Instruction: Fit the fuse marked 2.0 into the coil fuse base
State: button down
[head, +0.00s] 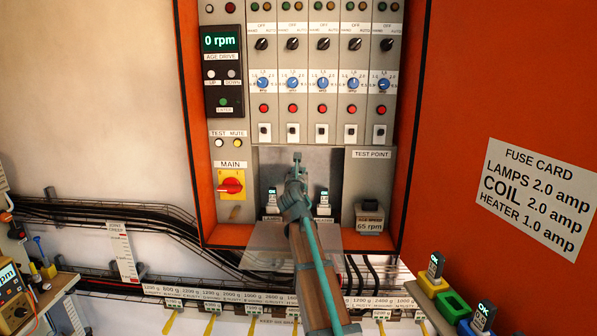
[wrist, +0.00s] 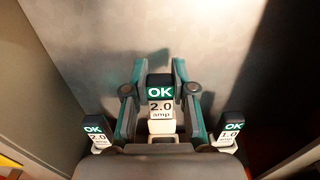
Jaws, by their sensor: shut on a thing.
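A fuse marked OK 2.0 amp (wrist: 160,97) stands upright between the two fingers of my gripper (wrist: 155,85), which is shut on it. In the head view my gripper (head: 297,175) is inside the recess at the bottom of the panel. The coil fuse base is hidden there behind my arm. In the wrist view a pale block (wrist: 162,128) shows just under the held fuse; I cannot tell whether the fuse is seated. A 2.0 fuse (wrist: 95,133) stands to the left and a 1.0 fuse (wrist: 231,130) to the right. Both also show in the head view, left (head: 272,197) and right (head: 323,197).
The fuse card (head: 538,195) lists lamps 2.0, coil 2.0, heater 1.0. At lower right are an OK fuse (head: 436,266), an empty-looking green holder (head: 453,304) and another OK fuse (head: 484,316). The recess walls stand close on both sides; a clear flap (head: 265,261) lies below.

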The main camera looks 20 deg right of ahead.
jog(key=shift+f+b, duration=0.6)
jog(key=shift+f, duration=0.75)
jog(key=shift+p, duration=1)
dwell(0.8)
jog(key=shift+f+b, duration=1.05)
jog(key=shift+f, duration=0.8)
jog(key=c, duration=0.9)
grip_release()
jog(key=shift+s, duration=0.1)
jog(key=v, duration=1.1)
jog(key=shift+s+a, duration=0.25)
jog(key=shift+s, duration=0.15)
